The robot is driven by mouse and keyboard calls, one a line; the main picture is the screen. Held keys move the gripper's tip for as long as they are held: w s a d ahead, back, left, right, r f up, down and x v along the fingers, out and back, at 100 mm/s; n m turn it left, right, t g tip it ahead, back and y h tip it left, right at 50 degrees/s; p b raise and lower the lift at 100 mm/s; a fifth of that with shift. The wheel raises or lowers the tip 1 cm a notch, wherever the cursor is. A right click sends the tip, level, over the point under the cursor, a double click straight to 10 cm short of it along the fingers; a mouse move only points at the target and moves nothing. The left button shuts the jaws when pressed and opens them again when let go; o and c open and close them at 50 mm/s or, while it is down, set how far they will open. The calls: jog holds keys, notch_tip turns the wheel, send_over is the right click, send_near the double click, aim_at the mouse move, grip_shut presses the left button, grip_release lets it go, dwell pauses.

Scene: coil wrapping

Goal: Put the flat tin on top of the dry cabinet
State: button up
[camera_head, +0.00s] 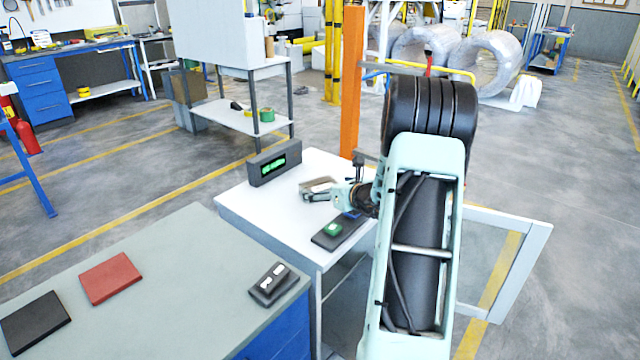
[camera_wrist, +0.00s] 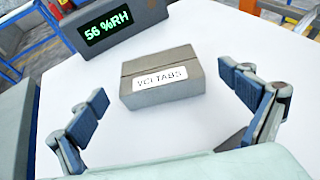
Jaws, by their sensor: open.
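The flat tin (camera_wrist: 162,80) is grey with a white label reading VCI TABS. In the wrist view it sits on the white top of the dry cabinet (camera_wrist: 130,145), ahead of my gripper (camera_wrist: 172,108). The fingers are spread wide, one on each side and nearer the camera, with clear gaps to the tin. In the head view the tin (camera_head: 319,184) is partly covered by my gripper (camera_head: 326,194), which is low over the cabinet top (camera_head: 245,202).
A display reading 56 %RH (camera_wrist: 110,22) stands behind the tin. A dark pad with a green item (camera_head: 333,230) lies near the front edge. A grey-green bench (camera_head: 170,300) holds a red pad (camera_head: 110,277), a black pad (camera_head: 35,322) and a small dark device (camera_head: 272,284). An orange post (camera_head: 353,80) stands behind.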

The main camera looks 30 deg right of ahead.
jog(key=v, duration=0.7)
jog(key=shift+s+a+r, duration=0.1)
jog(key=shift+s+r, duration=0.15)
jog(key=shift+r, duration=0.1)
jog(key=shift+w+a, duration=0.1)
